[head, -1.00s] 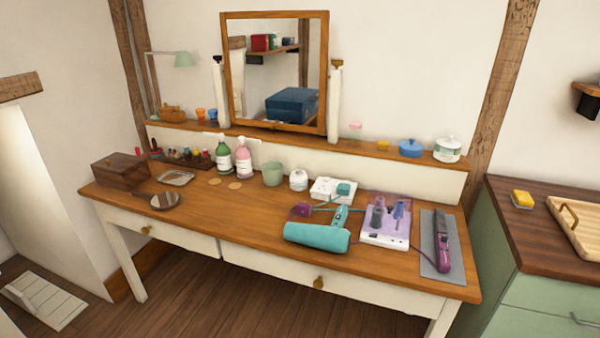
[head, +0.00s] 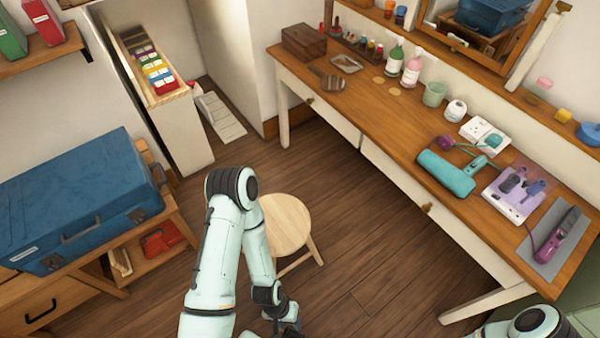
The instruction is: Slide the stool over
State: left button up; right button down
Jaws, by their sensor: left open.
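A round light-wood stool (head: 286,222) stands on the floor in the lower middle of the head view, between the dressing table and the blue case's bench. My left arm hangs in front of it and hides its left part. My left gripper (head: 288,328) is at the bottom edge, low and near the stool's legs, mostly cut off by the frame; its jaws are open. I cannot tell whether it touches the stool. My right arm shows only as a link at the bottom right; its gripper is out of view.
The dressing table (head: 385,118) runs along the right, its top crowded, with open floor beneath. A wooden bench (head: 180,212) with a blue case (head: 80,200) stands at left. A narrow file unit (head: 180,135) stands behind. Bare floor (head: 355,225) lies right of the stool.

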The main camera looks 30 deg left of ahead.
aim_at(288, 220)
jog(key=u, duration=1.3)
